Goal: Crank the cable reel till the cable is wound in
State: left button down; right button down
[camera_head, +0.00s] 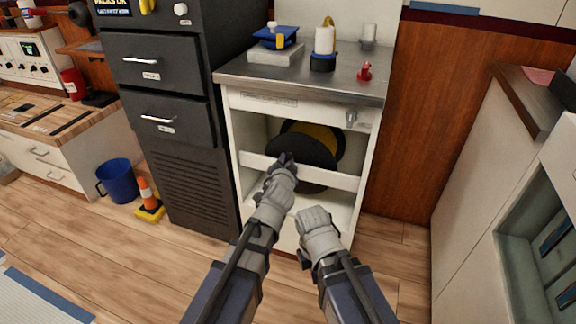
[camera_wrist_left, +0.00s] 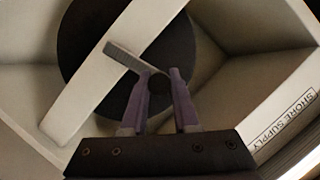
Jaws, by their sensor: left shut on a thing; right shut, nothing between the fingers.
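The cable reel (camera_head: 315,178) sits inside the open-fronted white cabinet, with a black round face and a yellow part (camera_head: 322,136) behind it. A white rail crosses in front of the reel. My left gripper (camera_head: 286,158) is at the reel's face. In the left wrist view its fingers are shut on the dark knob of the crank (camera_wrist_left: 159,83), whose grey arm (camera_wrist_left: 122,55) runs up to the left. My right gripper (camera_head: 315,213) is shut and empty, below and right of the left one, in front of the cabinet. I cannot make out the cable.
The steel cabinet top (camera_head: 255,78) holds a blue-and-yellow item (camera_head: 276,37), a white cylinder (camera_head: 324,40) and a small red object (camera_head: 364,72). A dark drawer unit (camera_head: 160,75) adjoins on the left.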

pick_arm(q)
jog(key=shift+s+d+m+t+y+b, duration=0.3)
jog(key=shift+d+m+y+b, duration=0.2)
jog(key=shift+d+m, duration=0.35)
pick_arm(e)
jog(key=shift+s+d+f, duration=0.15)
jog(key=shift+d+f, duration=0.25)
jog(key=shift+f, duration=0.2)
pick_arm(q)
jog(key=c, duration=0.7)
grip_release()
jog(key=shift+r, duration=0.1)
notch_tip(320, 180, up, 10)
jog(key=p, duration=1)
pick_arm(e)
notch_tip(320, 180, up, 10)
jog(key=shift+d, duration=0.1)
